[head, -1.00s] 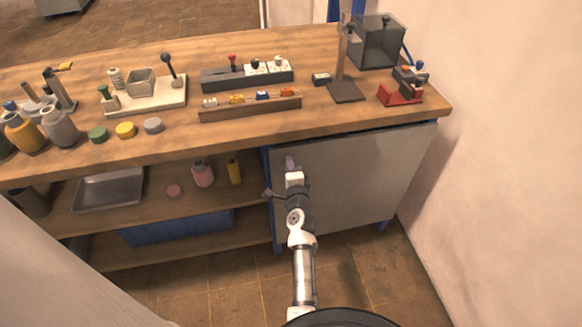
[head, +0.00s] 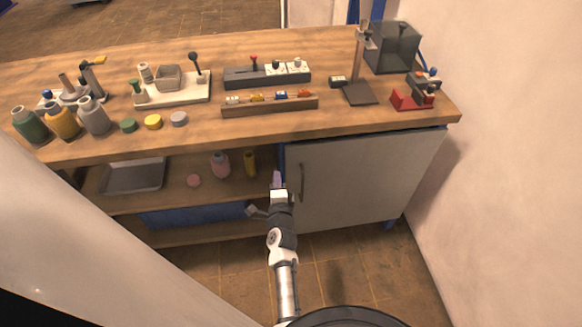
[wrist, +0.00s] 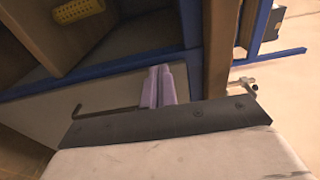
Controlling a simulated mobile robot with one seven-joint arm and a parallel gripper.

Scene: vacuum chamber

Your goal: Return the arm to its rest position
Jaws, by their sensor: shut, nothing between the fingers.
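My gripper (head: 277,180) is in front of the workbench, below the tabletop edge, near the left edge of the closed grey cabinet door (head: 365,180). In the wrist view its two pale purple fingers (wrist: 158,87) lie side by side, shut, with nothing between them. My arm reaches up from the bottom of the head view and holds nothing. The cabinet door's dark handle (head: 302,182) is just right of the gripper in the head view.
The wooden workbench (head: 200,135) holds bottles, coloured lids, a white fixture (head: 180,92), a dark block (head: 265,76), a stand (head: 360,95) and a red device (head: 410,100). Open shelves with a metal tray (head: 133,177) and a pink bottle (head: 220,165) are at left. Floor (head: 340,270) is clear before the cabinet.

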